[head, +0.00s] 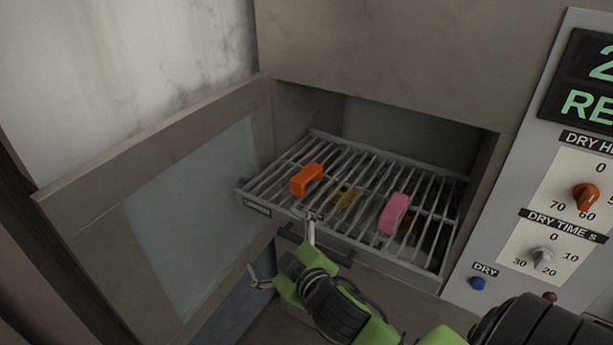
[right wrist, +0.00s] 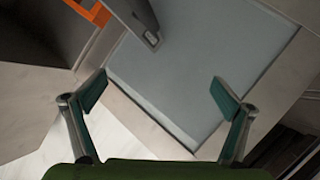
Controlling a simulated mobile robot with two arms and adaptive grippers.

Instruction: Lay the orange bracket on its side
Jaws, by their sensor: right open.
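The orange bracket (head: 307,179) sits on the front left part of a wire rack (head: 330,228) that is pulled partly out of an open cabinet. It looks like a small block standing on the bars; its exact pose is hard to tell. My right gripper (head: 285,248) is open and empty, in front of and below the rack's front edge, apart from the bracket. In the right wrist view, my right gripper (right wrist: 158,95) has its fingers wide apart, and part of the orange bracket (right wrist: 88,12) shows at the top left edge. My left gripper is not in view.
A pink bracket (head: 393,213) stands on the rack's right side. Yellow pieces (head: 345,196) show between the bars. The cabinet door (head: 180,215) hangs open on the left. A control panel (head: 540,200) with knobs is on the right. Bare bars lie between the brackets.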

